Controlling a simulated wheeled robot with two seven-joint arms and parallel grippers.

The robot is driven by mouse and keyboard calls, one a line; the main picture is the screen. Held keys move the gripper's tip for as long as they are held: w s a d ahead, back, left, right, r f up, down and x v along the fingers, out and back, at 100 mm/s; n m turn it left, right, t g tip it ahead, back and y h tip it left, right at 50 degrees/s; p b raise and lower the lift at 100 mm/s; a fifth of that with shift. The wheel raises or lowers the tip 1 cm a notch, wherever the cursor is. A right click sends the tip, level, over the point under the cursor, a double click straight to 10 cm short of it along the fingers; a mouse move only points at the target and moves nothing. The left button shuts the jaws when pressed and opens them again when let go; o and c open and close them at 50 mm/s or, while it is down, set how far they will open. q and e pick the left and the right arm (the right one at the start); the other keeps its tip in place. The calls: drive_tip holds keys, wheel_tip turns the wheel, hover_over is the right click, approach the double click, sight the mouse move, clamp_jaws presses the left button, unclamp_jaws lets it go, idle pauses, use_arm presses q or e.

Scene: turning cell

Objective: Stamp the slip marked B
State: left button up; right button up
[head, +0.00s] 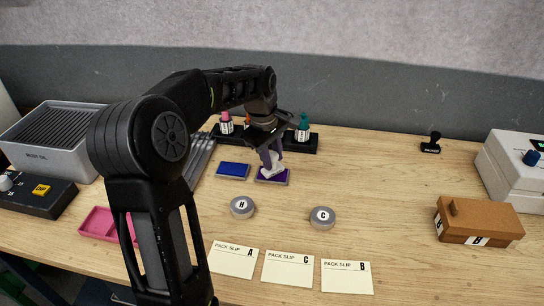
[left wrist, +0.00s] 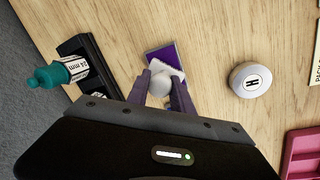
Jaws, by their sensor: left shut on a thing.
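My left gripper (head: 271,160) points down at the purple ink pad (head: 272,176) and is shut on a white stamp (head: 271,169). In the left wrist view the stamp (left wrist: 163,84) sits between the two fingertips (left wrist: 163,90), over the purple pad (left wrist: 166,55). Its lower face is hidden, so I cannot tell whether it touches the pad. The slip marked B (head: 347,276) lies flat at the front edge, rightmost of three. Slip C (head: 288,268) and slip A (head: 233,260) lie to its left. My right gripper is not in view.
A blue pad (head: 233,170) lies left of the purple one. A black rack (head: 300,140) with bottles is behind. A black stamp (head: 431,143) and brown box (head: 478,221) are at right.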

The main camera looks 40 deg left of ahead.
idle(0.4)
use_arm(q)
drive_tip(key=shift+r+p, duration=2.85)
drive_tip(key=shift+r, duration=0.65)
